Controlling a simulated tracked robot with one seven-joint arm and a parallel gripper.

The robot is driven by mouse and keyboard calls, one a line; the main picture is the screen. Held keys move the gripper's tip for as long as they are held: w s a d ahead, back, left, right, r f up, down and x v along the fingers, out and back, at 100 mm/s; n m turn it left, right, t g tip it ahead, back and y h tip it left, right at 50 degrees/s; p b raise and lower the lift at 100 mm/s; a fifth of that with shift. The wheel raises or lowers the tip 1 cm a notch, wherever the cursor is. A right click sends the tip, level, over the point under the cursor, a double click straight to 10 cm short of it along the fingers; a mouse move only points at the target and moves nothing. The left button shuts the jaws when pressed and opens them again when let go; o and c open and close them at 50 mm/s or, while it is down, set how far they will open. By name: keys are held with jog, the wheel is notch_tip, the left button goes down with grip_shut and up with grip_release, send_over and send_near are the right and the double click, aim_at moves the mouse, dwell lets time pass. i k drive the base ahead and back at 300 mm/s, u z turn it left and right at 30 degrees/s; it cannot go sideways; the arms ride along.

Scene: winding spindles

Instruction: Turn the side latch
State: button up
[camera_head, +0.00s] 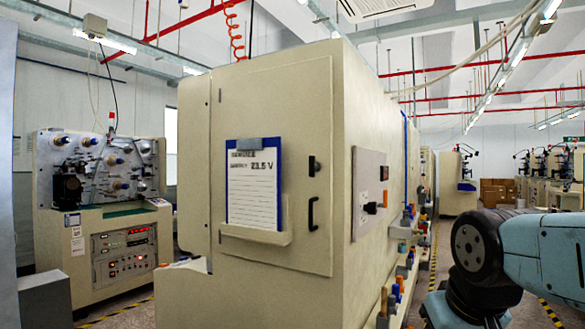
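A large cream cabinet (190,130) stands in the middle of the view. Its front door (285,85) looks shut. A small black latch (314,166) sits near the door's right edge, with a black pull handle (311,213) below it. On the cabinet's right side, a grey panel (368,175) carries a black knob or switch (371,208) and a small red mark or display above it. My blue and dark arm shows at the lower right, apart from the cabinet in the picture. My gripper is out of view.
A clipboard (253,190) rests in a ledge (255,233) on the door. Tools with coloured handles (392,300) line the cabinet's right side. A winding machine (100,220) stands at the left. Cardboard boxes (497,190) are at the back right. Floor shows beyond the tools.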

aim_at(313, 166)
jog(key=z, duration=0.05)
jog(key=i, duration=0.55)
jog(key=u, duration=1.5)
jog(key=k, duration=1.3)
jog(key=z, duration=0.15)
jog(key=i, duration=1)
